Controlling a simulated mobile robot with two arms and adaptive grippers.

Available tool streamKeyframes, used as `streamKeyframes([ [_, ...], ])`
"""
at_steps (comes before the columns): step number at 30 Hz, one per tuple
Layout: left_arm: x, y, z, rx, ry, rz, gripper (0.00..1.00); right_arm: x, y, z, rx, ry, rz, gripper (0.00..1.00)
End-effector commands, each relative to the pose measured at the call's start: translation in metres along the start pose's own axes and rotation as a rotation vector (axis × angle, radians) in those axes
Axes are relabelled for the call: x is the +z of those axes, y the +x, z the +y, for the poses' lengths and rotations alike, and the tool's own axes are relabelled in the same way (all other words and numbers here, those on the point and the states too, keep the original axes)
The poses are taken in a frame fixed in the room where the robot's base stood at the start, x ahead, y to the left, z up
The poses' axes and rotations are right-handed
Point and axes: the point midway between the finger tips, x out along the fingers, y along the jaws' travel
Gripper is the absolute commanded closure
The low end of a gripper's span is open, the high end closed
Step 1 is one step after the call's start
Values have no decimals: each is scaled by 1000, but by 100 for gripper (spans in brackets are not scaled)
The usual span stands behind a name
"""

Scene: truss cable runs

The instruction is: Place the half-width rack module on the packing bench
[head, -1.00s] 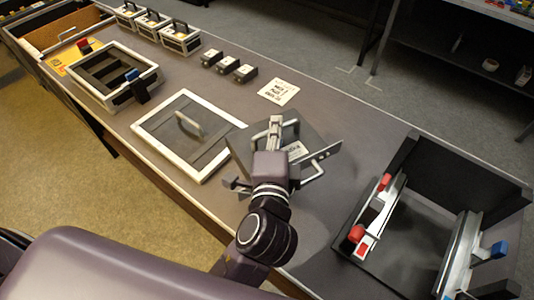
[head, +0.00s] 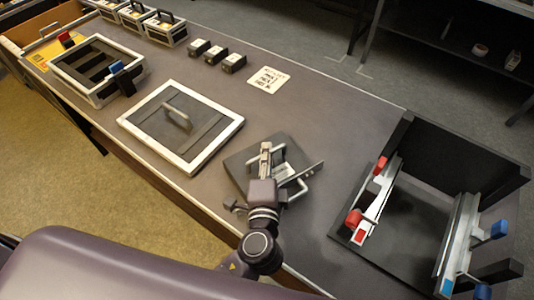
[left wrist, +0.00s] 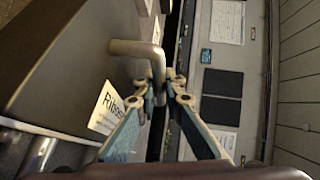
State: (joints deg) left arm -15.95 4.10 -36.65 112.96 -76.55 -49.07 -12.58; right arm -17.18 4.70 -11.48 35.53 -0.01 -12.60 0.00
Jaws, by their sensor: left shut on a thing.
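The half-width rack module (head: 240,166), a flat dark box with metal handles and a front plate, is over the packing bench (head: 320,122) at the middle. My left gripper (head: 266,152) is above it and shut on one of its handles. In the left wrist view the fingers (left wrist: 164,82) close on the bent metal handle (left wrist: 128,47) of the module (left wrist: 70,62), beside a white label (left wrist: 106,107). I cannot tell whether the module's underside touches the bench. My right gripper is not in view.
A white-framed dark lid (head: 208,150) with a handle lies left of the module. A black rack frame (head: 440,146) with red and blue latches stands at the right. A slotted tray (head: 66,77), small black blocks (head: 216,54) and a printed card (head: 268,79) are further back.

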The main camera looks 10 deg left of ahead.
Motion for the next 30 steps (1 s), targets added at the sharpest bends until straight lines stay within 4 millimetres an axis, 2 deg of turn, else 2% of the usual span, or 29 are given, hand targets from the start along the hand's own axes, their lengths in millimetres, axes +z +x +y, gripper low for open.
streamKeyframes([
  [9,0,1,0,-6,-1,1,100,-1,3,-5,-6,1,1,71],
  [10,0,0,2,-1,0,0,89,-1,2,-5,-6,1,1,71],
  [14,0,0,1,0,0,0,75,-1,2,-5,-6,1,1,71],
  [15,0,0,1,0,0,0,74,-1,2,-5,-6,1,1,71],
  [25,0,-1,-2,0,0,0,74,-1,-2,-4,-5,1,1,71],
  [30,0,-28,1,4,-1,1,74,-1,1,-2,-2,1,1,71],
])
